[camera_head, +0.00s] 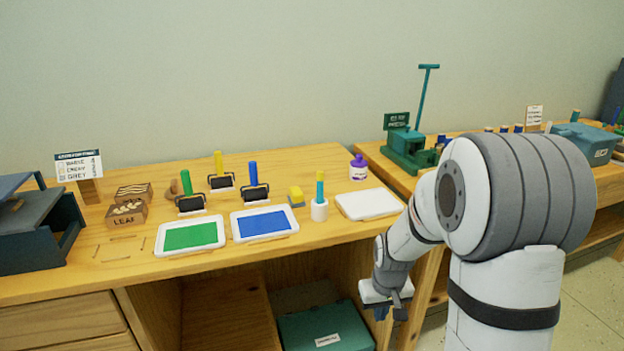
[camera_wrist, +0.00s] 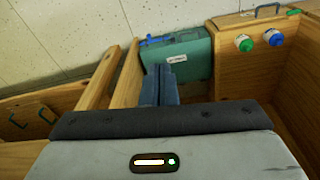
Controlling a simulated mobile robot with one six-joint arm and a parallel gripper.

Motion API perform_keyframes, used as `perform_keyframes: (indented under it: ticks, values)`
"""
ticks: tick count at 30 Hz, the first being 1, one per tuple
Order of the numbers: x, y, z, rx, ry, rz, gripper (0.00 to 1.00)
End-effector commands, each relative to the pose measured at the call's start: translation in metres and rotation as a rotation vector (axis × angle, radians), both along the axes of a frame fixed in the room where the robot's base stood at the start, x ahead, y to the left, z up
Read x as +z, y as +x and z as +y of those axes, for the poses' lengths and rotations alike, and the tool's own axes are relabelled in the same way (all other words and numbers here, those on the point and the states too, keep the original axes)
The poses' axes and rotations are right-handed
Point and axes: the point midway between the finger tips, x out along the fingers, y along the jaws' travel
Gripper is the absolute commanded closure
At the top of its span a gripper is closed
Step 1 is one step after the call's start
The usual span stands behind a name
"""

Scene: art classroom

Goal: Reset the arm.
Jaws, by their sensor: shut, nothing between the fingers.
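My arm stands at the right of the head view, bent downward in front of the wooden bench. My gripper (camera_head: 388,304) hangs below the bench top, near its right front corner. In the wrist view the two dark fingers of my gripper (camera_wrist: 158,84) lie side by side, shut, with nothing between them. No part of the arm is seen touching the bench.
The bench (camera_head: 330,237) carries a green ink tray (camera_head: 190,236), a blue ink tray (camera_head: 265,222), several rollers and a white tray (camera_head: 368,204). A teal box (camera_head: 325,330) stands beneath. A second table with a green press (camera_head: 408,150) is behind my arm.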

Motion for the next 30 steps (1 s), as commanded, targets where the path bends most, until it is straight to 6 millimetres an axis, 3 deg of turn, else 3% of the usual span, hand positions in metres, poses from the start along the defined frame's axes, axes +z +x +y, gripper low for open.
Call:
perform_keyframes:
  ticks: [1, 3, 9, 15, 21, 30]
  values:
    - [0.049, -0.010, 0.001, -0.009, 0.001, -0.017, 1.00]
    - [0.090, -0.027, 0.003, -0.025, 0.003, -0.027, 1.00]
    - [0.197, -0.081, 0.006, -0.070, 0.010, -0.061, 1.00]
    - [0.281, -0.138, 0.009, -0.111, 0.018, -0.090, 1.00]
    - [0.320, -0.176, 0.009, -0.138, 0.025, -0.106, 1.00]
    - [0.324, -0.186, 0.009, -0.147, 0.026, -0.107, 1.00]
